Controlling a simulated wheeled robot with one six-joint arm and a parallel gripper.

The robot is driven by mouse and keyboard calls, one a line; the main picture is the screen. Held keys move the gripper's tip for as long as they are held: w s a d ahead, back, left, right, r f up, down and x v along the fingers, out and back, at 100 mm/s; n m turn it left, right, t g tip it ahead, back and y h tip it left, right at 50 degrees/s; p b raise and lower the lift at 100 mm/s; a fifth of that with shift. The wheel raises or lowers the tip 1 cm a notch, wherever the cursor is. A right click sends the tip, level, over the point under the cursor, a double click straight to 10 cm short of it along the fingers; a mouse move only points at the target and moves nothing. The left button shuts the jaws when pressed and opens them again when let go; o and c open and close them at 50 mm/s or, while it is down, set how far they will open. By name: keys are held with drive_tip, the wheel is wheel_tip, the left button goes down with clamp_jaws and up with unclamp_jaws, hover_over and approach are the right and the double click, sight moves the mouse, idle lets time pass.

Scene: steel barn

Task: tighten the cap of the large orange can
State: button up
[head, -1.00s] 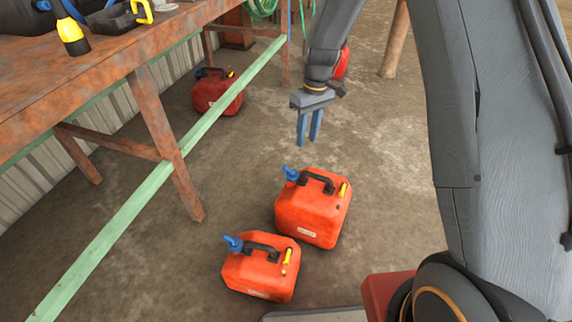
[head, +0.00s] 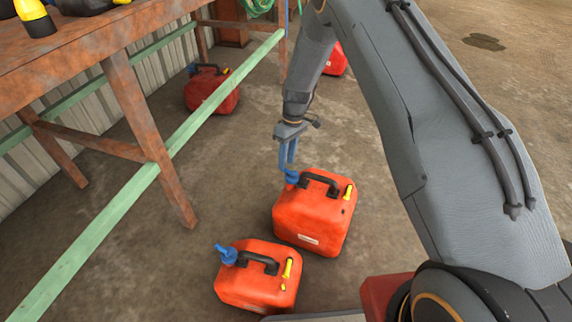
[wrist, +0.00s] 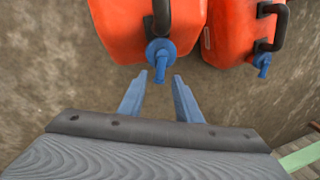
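The large orange can (head: 312,222) stands upright on the floor, with a black handle, a yellow stopper and a blue spout cap (head: 291,178) at its left top corner. In the wrist view the can (wrist: 118,32) is partly cut off, and its cap (wrist: 161,52) sits just ahead of the fingertips. My gripper (head: 287,164) points down right at this cap; its blue fingers (wrist: 159,76) are apart. The nozzle's tip shows between the fingertips, but I cannot tell if they touch it. A smaller orange can (head: 256,284) with its own blue cap (head: 227,255) stands in front and left.
A rusty workbench (head: 110,50) with a green rail (head: 150,175) runs along the left. A red can (head: 212,92) stands beneath it, and another red can (head: 336,60) is behind my arm. The concrete floor between bench and cans is clear.

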wheel_tip(320, 180, down, 2)
drive_tip(key=shift+s+a+f, duration=0.1)
drive_tip(key=shift+s+a, duration=0.05)
clamp_jaws()
